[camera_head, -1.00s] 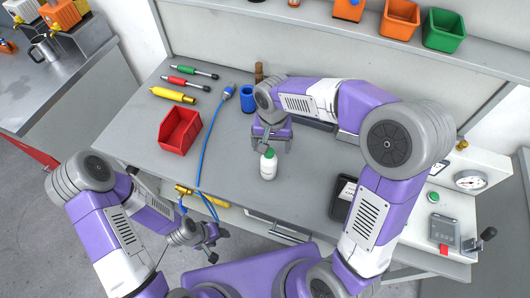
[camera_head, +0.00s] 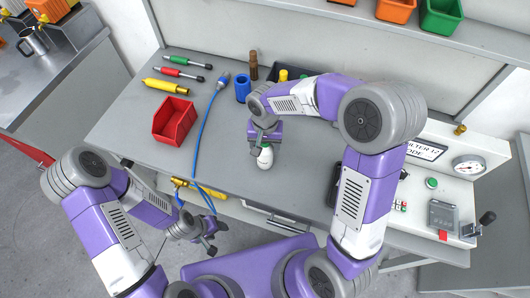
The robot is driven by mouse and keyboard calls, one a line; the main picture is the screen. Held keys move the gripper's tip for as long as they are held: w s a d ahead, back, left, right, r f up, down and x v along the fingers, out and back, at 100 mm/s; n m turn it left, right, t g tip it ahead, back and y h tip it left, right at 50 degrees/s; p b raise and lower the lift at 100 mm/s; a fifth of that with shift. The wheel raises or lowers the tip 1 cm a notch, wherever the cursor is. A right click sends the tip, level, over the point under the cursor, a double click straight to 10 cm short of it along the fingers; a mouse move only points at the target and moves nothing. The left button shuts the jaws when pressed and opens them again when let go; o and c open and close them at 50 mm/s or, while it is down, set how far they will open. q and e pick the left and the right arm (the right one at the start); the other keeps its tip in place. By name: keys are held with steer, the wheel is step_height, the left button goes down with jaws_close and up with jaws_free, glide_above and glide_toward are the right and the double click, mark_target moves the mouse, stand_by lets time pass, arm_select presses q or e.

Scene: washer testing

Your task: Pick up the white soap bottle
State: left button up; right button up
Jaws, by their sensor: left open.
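The white soap bottle (camera_head: 265,160) with a green cap stands on the grey workbench (camera_head: 225,175), near its middle. My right gripper (camera_head: 264,149) is at the top of the bottle, and its fingers partly cover the cap. I cannot tell whether the fingers are shut on the bottle or only around it. My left gripper (camera_head: 208,237) is open and empty, low in front of the bench's front edge, away from the bottle.
A red bin (camera_head: 174,121), a blue cylinder (camera_head: 243,88) and a blue cable (camera_head: 203,133) lie left of the bottle. Screwdrivers and a yellow tool (camera_head: 166,86) lie at the back left. A gauge panel (camera_head: 469,167) stands at the right. Bench around the bottle's front is clear.

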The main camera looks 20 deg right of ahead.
jaws_close()
